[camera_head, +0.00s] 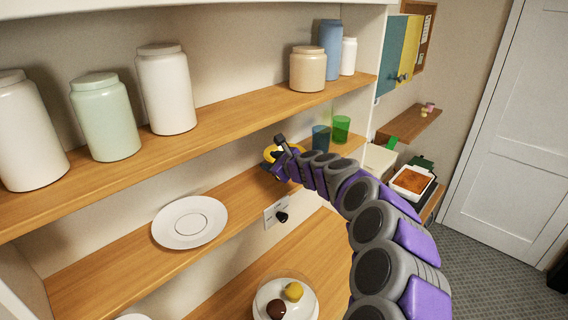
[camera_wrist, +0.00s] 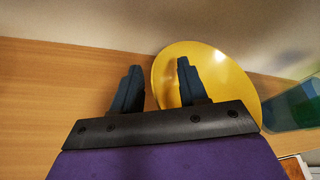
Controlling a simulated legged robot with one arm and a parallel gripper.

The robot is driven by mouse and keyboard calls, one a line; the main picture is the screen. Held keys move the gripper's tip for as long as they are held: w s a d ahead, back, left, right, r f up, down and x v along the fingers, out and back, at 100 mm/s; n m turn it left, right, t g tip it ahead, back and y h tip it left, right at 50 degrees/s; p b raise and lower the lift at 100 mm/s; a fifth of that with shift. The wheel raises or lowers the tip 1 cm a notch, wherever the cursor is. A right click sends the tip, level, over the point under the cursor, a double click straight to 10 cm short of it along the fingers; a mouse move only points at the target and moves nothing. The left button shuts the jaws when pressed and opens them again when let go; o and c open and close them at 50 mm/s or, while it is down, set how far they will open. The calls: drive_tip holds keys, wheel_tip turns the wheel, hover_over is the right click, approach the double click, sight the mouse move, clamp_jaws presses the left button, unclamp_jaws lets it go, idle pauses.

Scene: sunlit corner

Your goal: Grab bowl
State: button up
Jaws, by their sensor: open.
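The yellow bowl (camera_head: 269,151) sits on the middle wooden shelf, mostly hidden behind my gripper in the head view. In the wrist view the bowl (camera_wrist: 228,78) fills the centre right, with its rounded yellow surface toward me. My gripper (camera_wrist: 158,66) is open, with two dark fingers apart and nothing held. The bowl's left edge shows between the fingers, and the right finger overlaps the bowl in the picture. I cannot tell whether either finger touches it. In the head view my gripper (camera_head: 281,150) is right at the bowl.
A blue cup (camera_head: 321,138) and a green cup (camera_head: 341,129) stand right of the bowl. A white plate (camera_head: 190,222) lies to the left on the same shelf, with bare wood between. The upper shelf (camera_head: 215,110) with several jars runs above.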

drive_tip(key=shift+w+a, duration=0.3)
drive_tip(key=shift+d, duration=0.25)
drive_tip(key=shift+c, duration=0.8)
drive_tip(key=shift+a, duration=0.15)
clamp_jaws()
